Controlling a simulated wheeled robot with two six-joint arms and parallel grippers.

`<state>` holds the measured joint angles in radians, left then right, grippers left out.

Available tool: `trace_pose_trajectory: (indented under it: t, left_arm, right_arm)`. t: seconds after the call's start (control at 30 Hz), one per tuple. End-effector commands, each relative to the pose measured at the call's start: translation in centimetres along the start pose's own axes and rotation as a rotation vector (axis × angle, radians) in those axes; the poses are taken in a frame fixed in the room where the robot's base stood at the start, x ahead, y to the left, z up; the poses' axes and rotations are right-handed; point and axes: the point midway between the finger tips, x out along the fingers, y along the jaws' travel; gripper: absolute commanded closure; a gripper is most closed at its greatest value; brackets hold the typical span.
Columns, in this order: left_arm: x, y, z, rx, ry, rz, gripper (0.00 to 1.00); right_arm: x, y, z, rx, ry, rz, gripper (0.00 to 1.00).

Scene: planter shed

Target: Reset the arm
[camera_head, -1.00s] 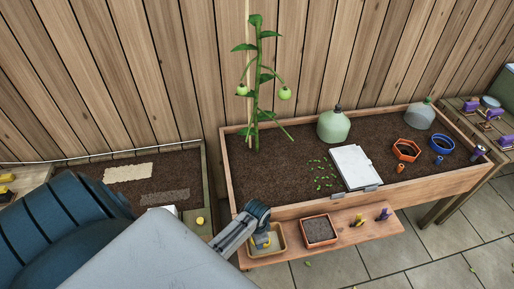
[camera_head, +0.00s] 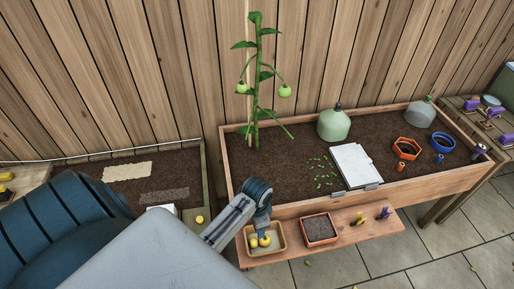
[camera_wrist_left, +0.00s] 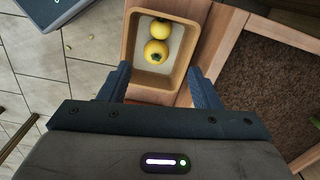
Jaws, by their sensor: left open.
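My left gripper (camera_head: 262,232) hangs above the wooden tray (camera_head: 279,233) on the front shelf of the planter. In the left wrist view its two fingers (camera_wrist_left: 160,72) are wide apart with nothing between them. Two round yellow fruits lie in the tray, one nearer the gripper (camera_wrist_left: 156,52) and one farther (camera_wrist_left: 160,29). The fruits are below the fingers and apart from them. In the head view the gripper partly covers the tray. My right gripper is not in view.
A square pot of soil (camera_head: 319,230) stands just right of the tray. The raised planter (camera_head: 290,211) holds a tall plant (camera_head: 257,90), a white board (camera_head: 355,165) and a green jug (camera_head: 334,124). A yellow round thing (camera_head: 200,219) sits on the left bed's edge.

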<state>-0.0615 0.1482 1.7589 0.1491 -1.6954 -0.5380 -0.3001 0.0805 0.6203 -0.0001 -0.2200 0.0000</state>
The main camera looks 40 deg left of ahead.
Motion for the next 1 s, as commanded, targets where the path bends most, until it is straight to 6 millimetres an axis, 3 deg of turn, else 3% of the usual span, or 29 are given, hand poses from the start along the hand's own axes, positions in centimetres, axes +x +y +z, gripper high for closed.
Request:
trace_pose_trajectory:
  t: [0.2,0.5,0.67,0.8,1.0]
  left_arm:
    - [-1.7,-0.1,0.0,-0.001,0.000,-0.002,0.43]
    - [-1.9,0.3,0.4,-0.010,0.004,-0.006,0.43]
    - [-3.1,2.7,2.9,-0.096,0.046,-0.050,0.43]
    - [-5.5,5.2,5.8,-0.211,0.112,-0.100,0.43]
    - [-8.5,7.5,8.5,-0.325,0.182,-0.139,0.43]
  right_arm:
    - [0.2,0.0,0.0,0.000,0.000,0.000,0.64]
    - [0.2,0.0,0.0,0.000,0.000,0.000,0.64]
    - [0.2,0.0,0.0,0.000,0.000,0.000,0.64]
    - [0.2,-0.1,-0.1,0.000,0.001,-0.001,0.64]
    - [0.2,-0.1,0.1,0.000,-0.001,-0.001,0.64]
